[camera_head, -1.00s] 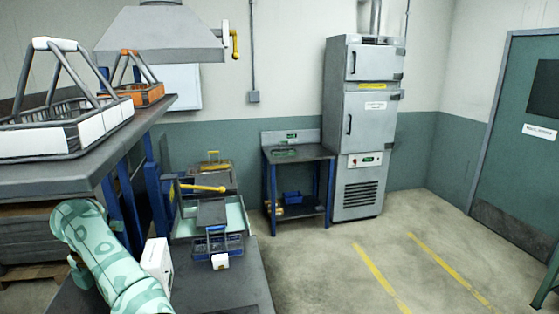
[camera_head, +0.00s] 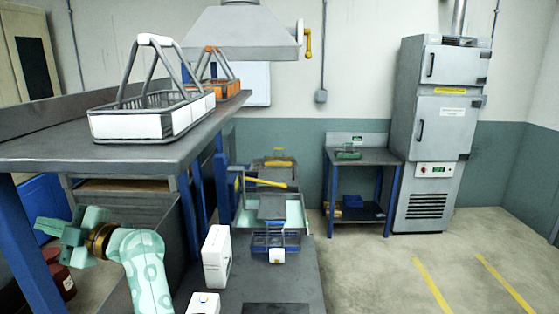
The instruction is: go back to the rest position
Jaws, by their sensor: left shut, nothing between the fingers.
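My left arm comes in at the lower left, with a green patterned sleeve. My left gripper (camera_head: 48,230) points left, shut and empty, below the front edge of the dark workbench (camera_head: 120,152). It is apart from the baskets on the bench. My right gripper is not in view.
A white wire basket (camera_head: 140,125) and an orange one (camera_head: 222,88) stand on the workbench. A low table (camera_head: 300,280) carries a white box (camera_head: 216,256) and a tray with a yellow handle (camera_head: 262,182). A grey cabinet (camera_head: 430,150) stands at the back right. Floor at right is clear.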

